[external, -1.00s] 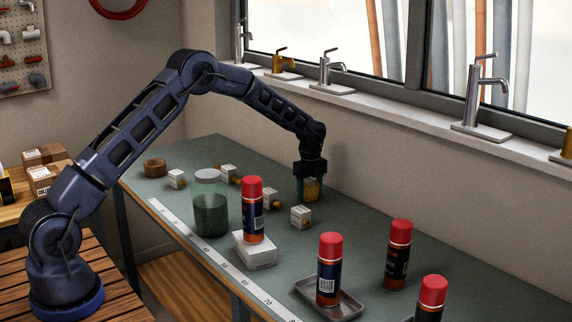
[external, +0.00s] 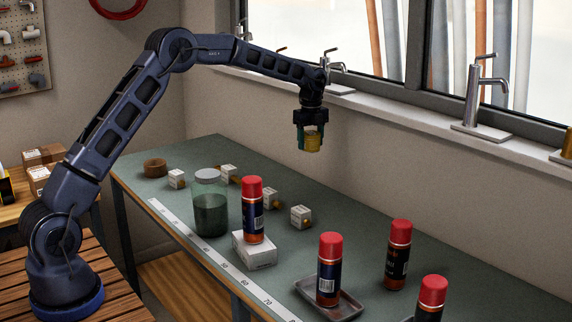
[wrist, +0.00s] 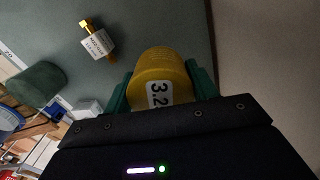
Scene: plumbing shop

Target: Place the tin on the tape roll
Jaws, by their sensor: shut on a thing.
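My gripper (external: 311,140) is shut on a yellow tin (external: 313,143) and holds it in the air, well above the far side of the bench. In the wrist view the tin (wrist: 160,75) sits between the green fingers, with a white label reading "3.2" facing the camera. The tape roll (external: 155,167) is a brown ring lying flat at the far left end of the bench. My gripper is far to the right of it and higher. I cannot make out the tape roll in the wrist view.
A green jar (external: 210,205), a spray can (external: 252,210) on a white box (external: 254,251), and several small boxed fittings (external: 300,217) stand between. More spray cans (external: 329,270) stand at the right, one on a grey tray (external: 345,306). The window sill with taps (external: 472,100) runs behind.

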